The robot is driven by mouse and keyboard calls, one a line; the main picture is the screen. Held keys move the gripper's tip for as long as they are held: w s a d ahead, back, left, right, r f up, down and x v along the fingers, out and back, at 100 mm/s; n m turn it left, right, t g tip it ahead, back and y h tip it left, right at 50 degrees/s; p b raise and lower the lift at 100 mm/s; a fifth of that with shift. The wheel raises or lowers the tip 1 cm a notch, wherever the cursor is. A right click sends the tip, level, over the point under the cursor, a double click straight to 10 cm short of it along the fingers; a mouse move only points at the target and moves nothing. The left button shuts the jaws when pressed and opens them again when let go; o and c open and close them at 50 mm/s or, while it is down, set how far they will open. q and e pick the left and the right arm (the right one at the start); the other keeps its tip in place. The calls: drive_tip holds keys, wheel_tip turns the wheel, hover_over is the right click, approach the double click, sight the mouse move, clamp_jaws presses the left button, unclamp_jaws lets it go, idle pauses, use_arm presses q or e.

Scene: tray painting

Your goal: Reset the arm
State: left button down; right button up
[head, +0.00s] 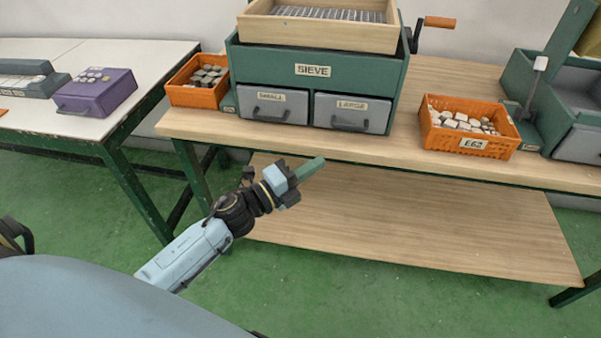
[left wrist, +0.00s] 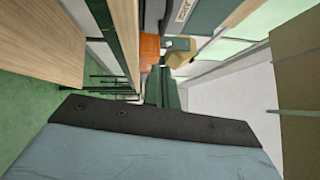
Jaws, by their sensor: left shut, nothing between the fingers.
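My left arm comes in from the lower left of the head view. Its gripper (head: 312,166) is shut with nothing between its fingers. It is in the air in front of the wooden workbench, below and in front of the sieve's drawers, and touches nothing that I can see. In the left wrist view the gripper's dark edge (left wrist: 150,122) fills the lower part, and the bench and an orange bin (left wrist: 150,48) show beyond. My right gripper is not in view.
A green sieve machine (head: 315,72) with two grey drawers stands on the wooden bench (head: 300,146). Orange bins of pieces stand left (head: 198,97) and right (head: 462,153) of it. A white table (head: 80,124) with a purple box (head: 96,96) stands at left. The green floor is clear in front.

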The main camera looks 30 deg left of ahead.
use_arm(q)
drive_tip(key=shift+v, duration=1.55)
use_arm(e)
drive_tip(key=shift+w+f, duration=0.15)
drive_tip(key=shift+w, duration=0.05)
